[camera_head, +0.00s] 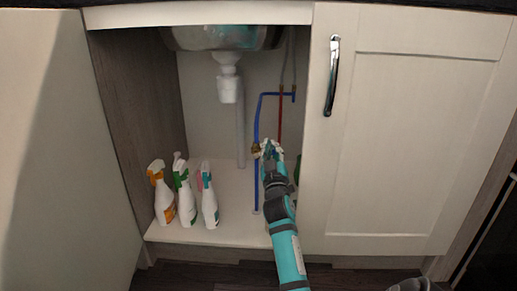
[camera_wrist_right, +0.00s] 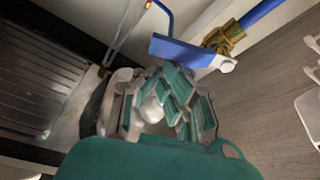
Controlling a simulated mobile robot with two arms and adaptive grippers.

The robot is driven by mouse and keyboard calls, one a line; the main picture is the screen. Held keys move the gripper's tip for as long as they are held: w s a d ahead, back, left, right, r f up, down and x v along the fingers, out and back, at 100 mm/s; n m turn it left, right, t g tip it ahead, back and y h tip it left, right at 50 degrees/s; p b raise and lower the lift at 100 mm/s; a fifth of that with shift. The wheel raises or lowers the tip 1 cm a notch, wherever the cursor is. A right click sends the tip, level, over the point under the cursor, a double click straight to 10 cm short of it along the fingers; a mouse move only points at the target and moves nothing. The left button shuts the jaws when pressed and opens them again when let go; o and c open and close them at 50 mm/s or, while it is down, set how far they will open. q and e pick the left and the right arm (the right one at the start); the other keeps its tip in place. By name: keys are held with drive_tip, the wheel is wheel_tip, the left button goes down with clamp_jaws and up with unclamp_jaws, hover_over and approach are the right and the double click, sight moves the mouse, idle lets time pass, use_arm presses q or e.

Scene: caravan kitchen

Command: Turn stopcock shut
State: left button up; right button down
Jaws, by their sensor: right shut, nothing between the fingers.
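The stopcock is a brass valve (camera_head: 256,149) on the blue pipe (camera_head: 257,120) under the sink. In the right wrist view, its brass body (camera_wrist_right: 224,37) sits at the upper right, with a flat blue lever (camera_wrist_right: 182,50) reaching left from it. My right gripper (camera_head: 270,149) is inside the open cupboard, just right of the valve. In the right wrist view, my right gripper (camera_wrist_right: 172,85) is shut and empty, with its fingertips close to the lever. I cannot tell whether they touch it. In the head view the gripper hides the lever. My left gripper is not in view.
Several spray bottles (camera_head: 184,192) stand on the cupboard floor at the left. A white drain pipe (camera_head: 239,125) hangs behind from the sink bowl (camera_head: 222,38). A red pipe (camera_head: 280,118) runs beside the blue one. A closed cupboard door (camera_head: 400,140) borders the opening on the right.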

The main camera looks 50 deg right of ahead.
drive_tip(key=shift+s+d+f+m+g+h, duration=0.15)
drive_tip(key=shift+f+m+h, duration=0.15)
drive_tip(key=shift+m, duration=0.25)
drive_tip(key=shift+s+d+f+m+g+h, duration=0.2)
drive_tip(key=shift+f+m, duration=0.1)
drive_tip(key=shift+m, duration=0.25)
drive_tip(key=shift+s+f, duration=0.1)
drive_tip(key=shift+f, duration=0.15)
drive_tip(key=shift+d+f, duration=0.1)
drive_tip(key=shift+p, duration=0.3)
